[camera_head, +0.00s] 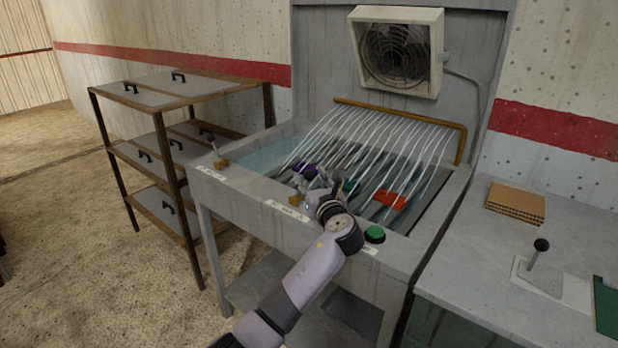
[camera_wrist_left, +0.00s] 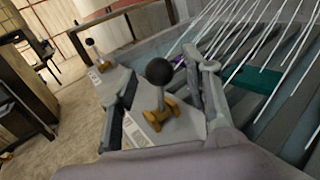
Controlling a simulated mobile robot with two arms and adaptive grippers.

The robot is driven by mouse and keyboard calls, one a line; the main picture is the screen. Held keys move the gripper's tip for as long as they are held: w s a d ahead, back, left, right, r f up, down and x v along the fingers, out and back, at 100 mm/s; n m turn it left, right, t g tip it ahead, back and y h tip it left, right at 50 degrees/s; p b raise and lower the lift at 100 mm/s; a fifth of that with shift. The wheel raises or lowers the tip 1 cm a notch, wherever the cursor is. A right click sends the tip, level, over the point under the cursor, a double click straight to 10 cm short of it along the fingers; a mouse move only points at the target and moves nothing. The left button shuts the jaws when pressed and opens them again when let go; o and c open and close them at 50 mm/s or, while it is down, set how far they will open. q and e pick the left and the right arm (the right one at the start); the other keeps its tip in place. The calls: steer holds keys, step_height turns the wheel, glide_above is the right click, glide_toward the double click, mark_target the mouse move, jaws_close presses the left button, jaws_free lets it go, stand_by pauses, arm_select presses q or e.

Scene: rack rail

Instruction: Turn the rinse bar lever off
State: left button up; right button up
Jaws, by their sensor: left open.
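The rinse bar (camera_head: 400,115) is a brass-coloured pipe at the back of the grey sink, with many white water jets running from it. A lever with a black ball knob (camera_wrist_left: 159,73) and brass base (camera_wrist_left: 155,125) stands on the sink's front ledge; its base also shows in the head view (camera_head: 293,200). A second lever (camera_wrist_left: 91,45) stands farther along the ledge, also in the head view (camera_head: 218,158). Their labels are unreadable. My left gripper (camera_head: 308,188) is open over the front ledge; in the left wrist view its fingers (camera_wrist_left: 160,95) stand either side of the nearer lever, apart from it.
A green button (camera_head: 374,234) is on the ledge right of my gripper. Purple, teal and red (camera_head: 390,200) items lie under the jets. A shelf rack (camera_head: 170,100) stands left. A right-hand counter (camera_head: 490,250) holds cardboard (camera_head: 515,203) and another black-knobbed lever (camera_head: 540,262).

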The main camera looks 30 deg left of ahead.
arm_select(q)
steer(key=shift+x, duration=0.9)
jaws_close()
